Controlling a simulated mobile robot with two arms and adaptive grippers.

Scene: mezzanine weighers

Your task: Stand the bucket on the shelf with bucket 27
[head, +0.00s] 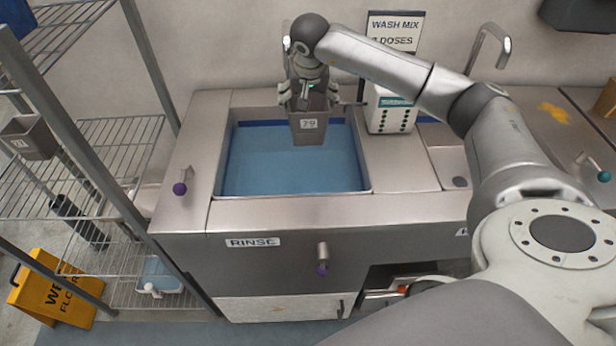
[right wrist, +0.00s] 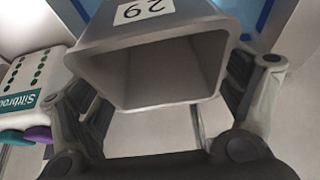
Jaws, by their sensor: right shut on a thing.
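A grey bucket (head: 308,127) with a white number label, which looks like 29, hangs over the blue-water rinse sink (head: 366,150). My right gripper (head: 308,92) is shut on it at its upper part. In the right wrist view the bucket (right wrist: 150,75) sits between the two fingers (right wrist: 160,110), its open mouth facing the camera and its inside looking empty. Another grey bucket (head: 30,138), its label too small to read surely as 27, stands on the wire shelf (head: 110,135) at the left. My left gripper is out of view.
A tap (head: 490,45) and a smaller basin (head: 450,165) are farther right. Shelf posts (head: 85,150) stand before the shelves. A yellow wet-floor sign (head: 45,290) is at lower left. The shelf right of the standing bucket looks clear.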

